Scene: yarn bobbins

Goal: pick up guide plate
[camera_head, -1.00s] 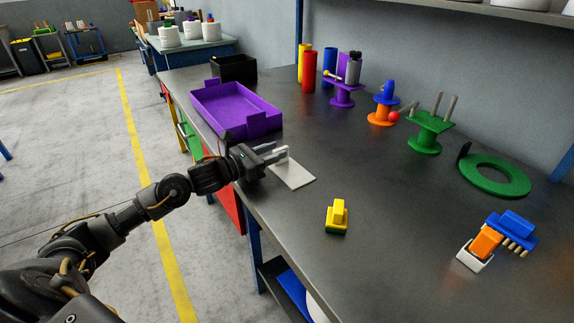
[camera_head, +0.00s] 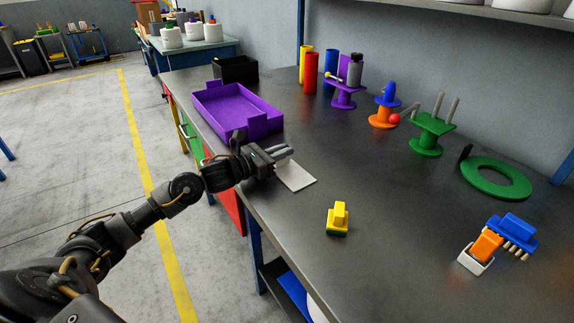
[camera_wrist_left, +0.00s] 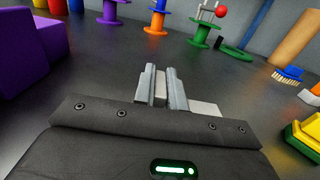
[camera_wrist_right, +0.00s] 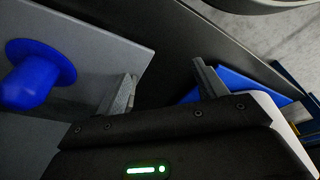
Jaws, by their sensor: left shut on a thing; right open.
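The guide plate, a thin pale grey square (camera_head: 297,178), lies at the table's left edge, in front of the purple tray. My left gripper (camera_head: 284,154) is at the plate's far edge and shut on it. In the left wrist view the left fingers (camera_wrist_left: 160,78) stand close together, with pale plate between them and more of the plate (camera_wrist_left: 204,107) showing to their right. Part of the plate is hidden behind the fingers. My right gripper (camera_wrist_right: 163,70) shows only in its wrist view, where its fingers are wide apart with nothing between them.
The purple tray (camera_head: 262,129) stands just behind the left gripper. A yellow and green block (camera_head: 338,220) sits to the right in front. Bobbins and a green ring (camera_head: 468,181) stand farther back. In the right wrist view a blue knob (camera_wrist_right: 38,75) is near one finger.

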